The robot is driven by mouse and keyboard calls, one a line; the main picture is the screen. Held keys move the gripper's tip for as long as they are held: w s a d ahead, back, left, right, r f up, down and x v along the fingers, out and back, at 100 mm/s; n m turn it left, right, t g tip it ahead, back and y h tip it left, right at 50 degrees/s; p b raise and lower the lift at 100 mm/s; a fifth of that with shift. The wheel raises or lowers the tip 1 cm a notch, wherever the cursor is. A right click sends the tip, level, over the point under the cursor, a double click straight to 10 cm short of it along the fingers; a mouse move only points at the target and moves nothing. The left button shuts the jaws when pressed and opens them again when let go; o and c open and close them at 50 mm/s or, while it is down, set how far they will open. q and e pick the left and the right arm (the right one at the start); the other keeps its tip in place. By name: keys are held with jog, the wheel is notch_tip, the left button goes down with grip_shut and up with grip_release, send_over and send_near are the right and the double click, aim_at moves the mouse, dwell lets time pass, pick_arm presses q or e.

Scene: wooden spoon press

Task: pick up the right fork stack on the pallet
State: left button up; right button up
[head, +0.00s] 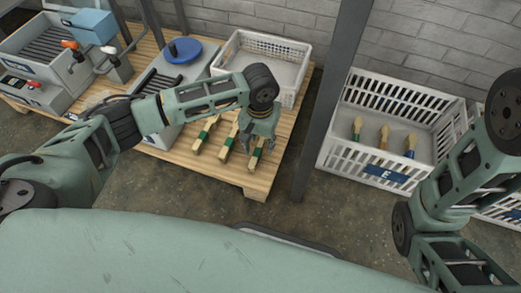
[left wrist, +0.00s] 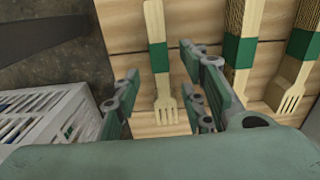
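Three stacks of wooden forks with green bands lie on the pallet (head: 256,180). The right fork stack (head: 254,160) is partly hidden by my left gripper (head: 260,140) above it. The middle stack (head: 228,144) and left stack (head: 204,133) lie beside it. In the left wrist view, the right stack (left wrist: 156,35) is leftmost, with its tines between the spread fingers of my left gripper (left wrist: 165,98). The fingers are open, with a gap on both sides of the stack. The other stacks (left wrist: 239,50) are to the right there. My right gripper is not visible.
A white crate (head: 365,172) with several utensils inside stands on the floor right of a dark post (head: 328,100). An empty-looking white basket (head: 262,42) and a machine with a blue disc (head: 183,51) are behind the stacks.

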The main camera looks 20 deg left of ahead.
pick_arm(q)
notch_tip(320, 180, down, 2)
jog(key=shift+f+b, duration=0.2)
jog(key=shift+b, duration=0.4)
jog(key=shift+r, duration=0.1)
grip_shut()
